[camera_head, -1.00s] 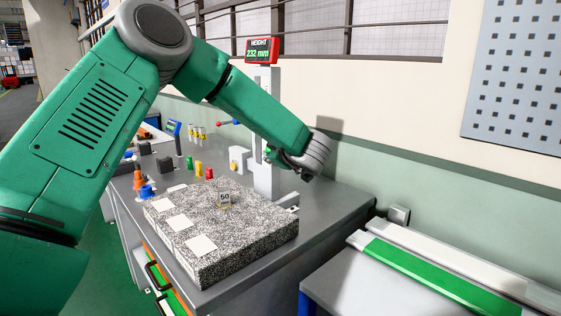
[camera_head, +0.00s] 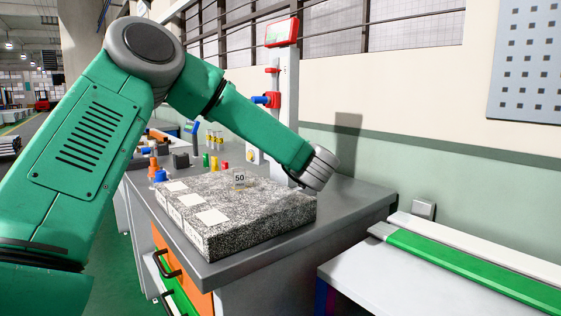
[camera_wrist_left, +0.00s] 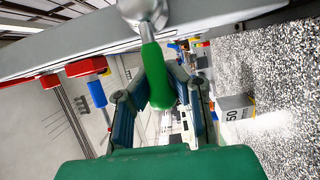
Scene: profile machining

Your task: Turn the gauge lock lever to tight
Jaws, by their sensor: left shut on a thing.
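The height gauge (camera_head: 288,95) stands behind the granite plate, with a red-framed display (camera_head: 281,32) on top and a red carriage with a blue knob (camera_head: 261,100) on its column. The gauge lock lever (camera_wrist_left: 150,55) shows in the left wrist view as a green handle on a round grey metal hub. My left gripper (camera_wrist_left: 160,85) is shut on the green handle, one finger on each side. In the head view my wrist hides these fingers and the lever, low beside the column. My right gripper is in neither view.
The speckled granite plate (camera_head: 255,226) carries white squares and a block marked 50 (camera_head: 239,179). Several small coloured parts (camera_head: 213,163) stand behind it. A bench with a green-topped rail (camera_head: 450,275) is at the right. The worktop right of the plate is clear.

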